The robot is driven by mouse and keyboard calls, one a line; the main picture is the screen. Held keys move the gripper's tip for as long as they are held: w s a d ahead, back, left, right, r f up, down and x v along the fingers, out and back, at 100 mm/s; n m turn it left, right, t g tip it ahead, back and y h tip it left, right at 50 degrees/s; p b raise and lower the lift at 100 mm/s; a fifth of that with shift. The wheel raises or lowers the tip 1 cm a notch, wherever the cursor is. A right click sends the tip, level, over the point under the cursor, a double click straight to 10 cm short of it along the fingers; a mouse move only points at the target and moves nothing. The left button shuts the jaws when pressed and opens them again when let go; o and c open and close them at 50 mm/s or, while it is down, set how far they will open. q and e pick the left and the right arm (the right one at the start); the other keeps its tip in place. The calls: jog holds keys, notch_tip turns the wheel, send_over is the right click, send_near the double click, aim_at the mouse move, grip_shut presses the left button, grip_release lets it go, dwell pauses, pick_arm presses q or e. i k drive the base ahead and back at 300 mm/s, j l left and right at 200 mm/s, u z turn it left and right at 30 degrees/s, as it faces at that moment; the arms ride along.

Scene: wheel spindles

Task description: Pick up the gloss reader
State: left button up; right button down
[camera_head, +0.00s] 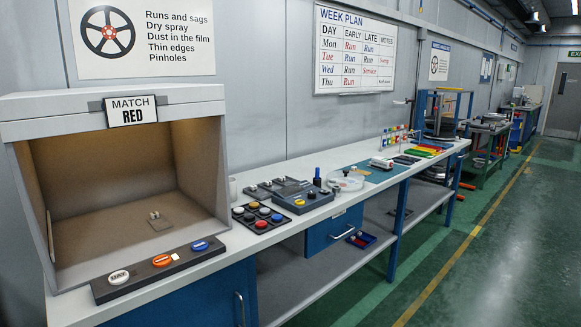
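Neither of my grippers is in view. No object here carries a readable gloss reader label, so I cannot tell for sure which one it is. A small white, box-like device (382,163) lies on the teal mat (372,176) toward the far part of the bench. A larger grey-blue device (302,196) with a yellow button sits nearer, at mid-bench. Both are small in the picture and their details are hard to make out.
A light booth (112,103) with a MATCH RED sign stands at the near left, a button strip (160,270) before it. A tray of coloured discs (261,217), a clear round dish (346,181) and coloured panels (424,150) share the long bench. The green floor (480,240) at right is clear.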

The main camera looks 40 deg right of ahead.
aim_at(379, 162)
jog(key=z, duration=1.9)
